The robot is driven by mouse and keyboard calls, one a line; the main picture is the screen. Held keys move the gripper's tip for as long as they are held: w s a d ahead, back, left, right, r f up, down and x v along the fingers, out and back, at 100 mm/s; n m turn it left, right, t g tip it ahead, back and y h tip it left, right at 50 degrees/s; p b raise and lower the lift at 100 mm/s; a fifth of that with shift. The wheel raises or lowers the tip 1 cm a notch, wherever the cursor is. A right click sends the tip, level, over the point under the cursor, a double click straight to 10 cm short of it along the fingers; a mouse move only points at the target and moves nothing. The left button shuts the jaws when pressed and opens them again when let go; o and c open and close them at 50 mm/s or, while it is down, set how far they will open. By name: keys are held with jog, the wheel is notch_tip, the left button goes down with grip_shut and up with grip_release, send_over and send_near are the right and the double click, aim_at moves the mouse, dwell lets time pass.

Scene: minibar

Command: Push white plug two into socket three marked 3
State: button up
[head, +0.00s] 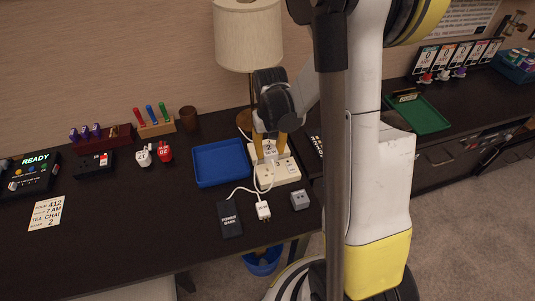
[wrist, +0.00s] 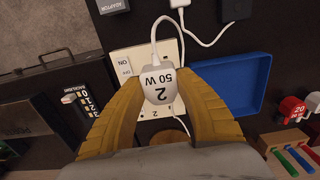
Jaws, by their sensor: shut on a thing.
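White plug two (wrist: 160,88), marked "2" and "50 W", sits between the yellow fingers of my gripper (wrist: 158,108), which is shut on it. A white cable rises from the plug. The plug hides part of the board. I cannot read a socket marked 3, nor tell whether the plug touches the board.
A blue tray (head: 221,179) lies left of the board. In front are a black power bank (head: 230,219), a white cabled adaptor (head: 263,210) and a grey cube (head: 300,200). A lamp (head: 248,37) stands behind. White (head: 144,157) and red (head: 165,153) plugs lie farther left.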

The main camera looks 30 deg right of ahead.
aim_at(269, 149)
jog(key=shift+d, duration=0.15)
jog(key=shift+w+a, duration=0.15)
jog(key=shift+a, duration=0.1)
jog(key=shift+f+b, duration=2.65)
jog(key=shift+f, duration=0.3)
jog(key=shift+f+b, duration=1.45)
jog(key=shift+b, duration=0.1)
jog(key=o, duration=1.3)
jog(key=shift+o, duration=0.2)
notch_tip(269, 149, up, 12)
jog(key=shift+r, duration=0.1)
